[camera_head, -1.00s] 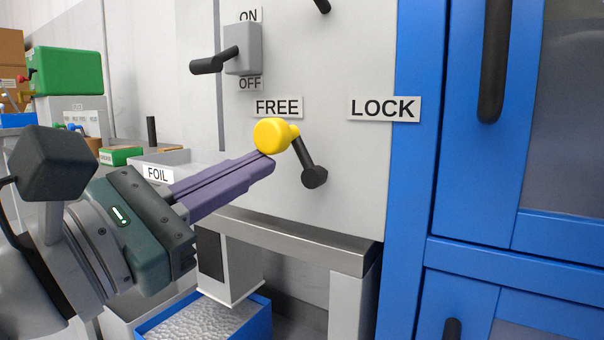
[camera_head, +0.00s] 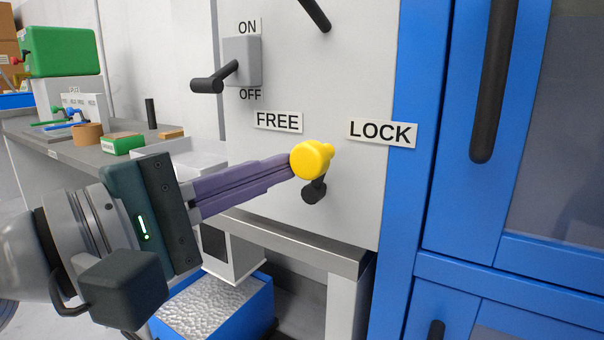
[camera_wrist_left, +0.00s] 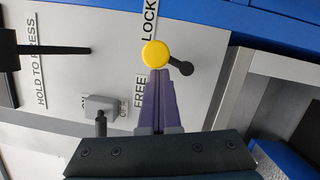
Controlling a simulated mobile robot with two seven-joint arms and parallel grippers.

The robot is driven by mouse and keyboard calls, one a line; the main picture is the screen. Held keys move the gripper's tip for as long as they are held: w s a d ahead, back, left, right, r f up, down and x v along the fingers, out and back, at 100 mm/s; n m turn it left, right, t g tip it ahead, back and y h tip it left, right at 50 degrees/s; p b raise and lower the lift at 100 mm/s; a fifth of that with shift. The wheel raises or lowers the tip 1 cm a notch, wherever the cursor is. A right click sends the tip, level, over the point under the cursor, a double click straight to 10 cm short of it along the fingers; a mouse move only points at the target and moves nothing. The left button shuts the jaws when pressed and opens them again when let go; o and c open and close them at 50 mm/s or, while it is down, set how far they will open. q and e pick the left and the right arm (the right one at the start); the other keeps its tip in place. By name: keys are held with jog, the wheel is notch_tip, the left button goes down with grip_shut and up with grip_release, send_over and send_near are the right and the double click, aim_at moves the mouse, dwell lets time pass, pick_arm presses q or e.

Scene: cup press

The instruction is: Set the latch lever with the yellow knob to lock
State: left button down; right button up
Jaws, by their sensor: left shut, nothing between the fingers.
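The latch lever has a yellow knob (camera_head: 312,160) on a short black arm whose pivot (camera_head: 314,190) is on the pale machine panel. The knob stands above the pivot, between the FREE label (camera_head: 278,121) and the LOCK label (camera_head: 382,132). My left gripper (camera_head: 286,164) is shut and empty, with its purple fingertips against or right beside the left side of the knob. In the left wrist view the fingertips meet the yellow knob (camera_wrist_left: 155,54), and the black arm runs off to its right. Whether they truly touch is hard to tell. My right gripper is not in view.
A grey switch (camera_head: 241,62) with a black handle, marked ON and OFF, is up and left on the panel. A blue cabinet (camera_head: 418,150) stands to the right. A blue bin (camera_head: 262,300) sits below. The panel right of the knob is clear.

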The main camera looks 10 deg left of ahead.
pick_arm(q)
jog(key=shift+s+d+r+m+p, duration=0.15)
jog(key=shift+d+m+p, duration=0.2)
jog(key=shift+m+p, duration=0.65)
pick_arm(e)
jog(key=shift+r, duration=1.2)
